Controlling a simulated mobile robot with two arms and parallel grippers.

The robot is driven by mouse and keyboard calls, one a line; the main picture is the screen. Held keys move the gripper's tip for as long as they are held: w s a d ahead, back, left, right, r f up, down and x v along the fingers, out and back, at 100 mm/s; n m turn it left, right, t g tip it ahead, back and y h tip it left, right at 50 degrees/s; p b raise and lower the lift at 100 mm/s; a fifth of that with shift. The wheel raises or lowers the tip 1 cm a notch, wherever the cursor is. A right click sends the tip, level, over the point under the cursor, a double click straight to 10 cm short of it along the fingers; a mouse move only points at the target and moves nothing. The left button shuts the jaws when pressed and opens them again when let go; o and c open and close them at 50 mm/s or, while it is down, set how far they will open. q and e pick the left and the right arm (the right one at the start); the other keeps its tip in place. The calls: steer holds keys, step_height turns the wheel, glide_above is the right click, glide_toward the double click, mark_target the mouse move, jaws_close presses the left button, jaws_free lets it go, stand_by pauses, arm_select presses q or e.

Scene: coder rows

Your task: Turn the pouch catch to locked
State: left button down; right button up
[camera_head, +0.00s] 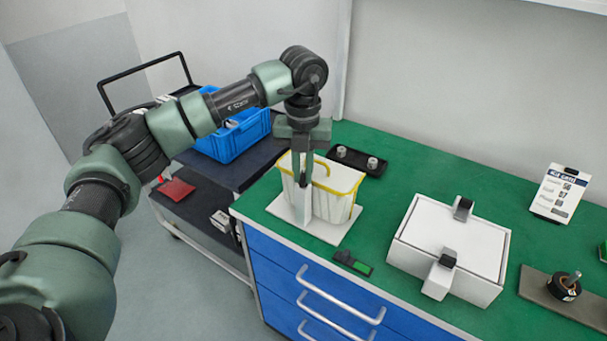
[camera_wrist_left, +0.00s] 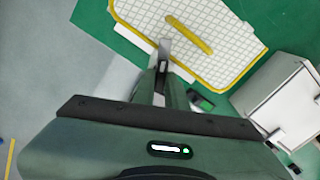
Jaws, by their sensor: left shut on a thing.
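The pouch (camera_head: 337,200) is white with a yellow rim and stands on a white base plate (camera_head: 320,231) near the left end of the green worktop. In the left wrist view the pouch (camera_wrist_left: 232,58) shows a white grid pattern and a yellow strip. My left gripper (camera_head: 303,183) points down at the pouch's near left side. It is shut on the pouch catch, a small grey piece (camera_wrist_left: 165,46) at the fingertips in the left wrist view. The fingers hide most of the catch, so I cannot tell its turned position. My right gripper is not in view.
A white box with two latches (camera_head: 453,240) stands to the right. A small black-and-green device (camera_head: 353,263) lies in front of the pouch. A black tray with knobs (camera_head: 357,161) is behind it. A cart with a blue crate (camera_head: 228,145) stands at left.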

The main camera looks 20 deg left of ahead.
mark_target(302, 176)
arm_select(q)
steer(key=m+b, duration=0.1)
steer(key=m, duration=0.4)
steer(key=shift+a, duration=0.1)
steer(key=shift+r+m, duration=0.1)
steer(key=shift+m, duration=0.2)
stand_by(0.4)
steer(key=c, duration=1.4)
jaws_free()
steer(key=shift+c, duration=0.2)
step_height(302, 176, up, 8)
steer(key=shift+f+b, duration=0.1)
steer(key=shift+b, duration=0.55)
